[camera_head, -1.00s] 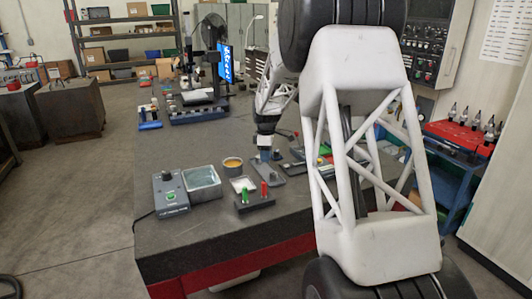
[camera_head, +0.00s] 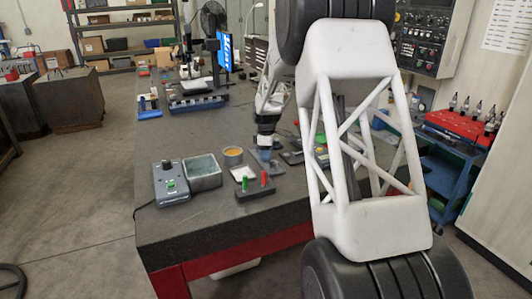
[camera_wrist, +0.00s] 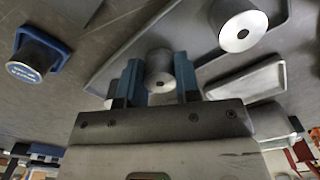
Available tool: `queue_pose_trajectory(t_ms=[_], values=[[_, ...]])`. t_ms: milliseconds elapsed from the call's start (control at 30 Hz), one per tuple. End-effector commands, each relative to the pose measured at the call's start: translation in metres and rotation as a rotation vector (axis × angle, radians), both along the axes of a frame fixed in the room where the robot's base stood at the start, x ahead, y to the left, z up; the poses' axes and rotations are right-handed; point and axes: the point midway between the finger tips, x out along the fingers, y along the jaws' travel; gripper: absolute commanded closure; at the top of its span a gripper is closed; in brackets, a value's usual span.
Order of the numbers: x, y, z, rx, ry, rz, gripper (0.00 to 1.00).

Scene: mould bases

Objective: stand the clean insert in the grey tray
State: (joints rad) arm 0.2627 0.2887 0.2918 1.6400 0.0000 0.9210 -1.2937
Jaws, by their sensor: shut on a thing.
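My gripper (camera_wrist: 154,82) has blue fingers and is shut on a grey metal cylinder, the insert (camera_wrist: 160,66), which has a small dark hole in its end face. In the wrist view the insert appears over the grey tray (camera_wrist: 125,55); I cannot tell whether it touches the floor of it. A second metal cylinder (camera_wrist: 238,28) with a dark hole stands at the tray's far right part. In the head view my gripper (camera_head: 265,154) points down at the grey tray (camera_head: 270,169), and the held insert is too small to make out.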

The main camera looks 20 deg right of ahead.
Motion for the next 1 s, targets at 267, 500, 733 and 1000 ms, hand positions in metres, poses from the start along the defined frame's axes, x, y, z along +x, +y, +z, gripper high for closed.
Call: queue_pose_trajectory(t_ms=[267, 500, 733, 1000], values=[[0.0, 0.0, 0.0, 0.0, 0.0, 0.0, 0.65], [0.0, 0.0, 0.0, 0.0, 0.0, 0.0, 0.4], [0.0, 0.0, 0.0, 0.0, 0.0, 0.0, 0.4], [0.0, 0.0, 0.016, -0.001, -0.002, 0.0, 0.4]])
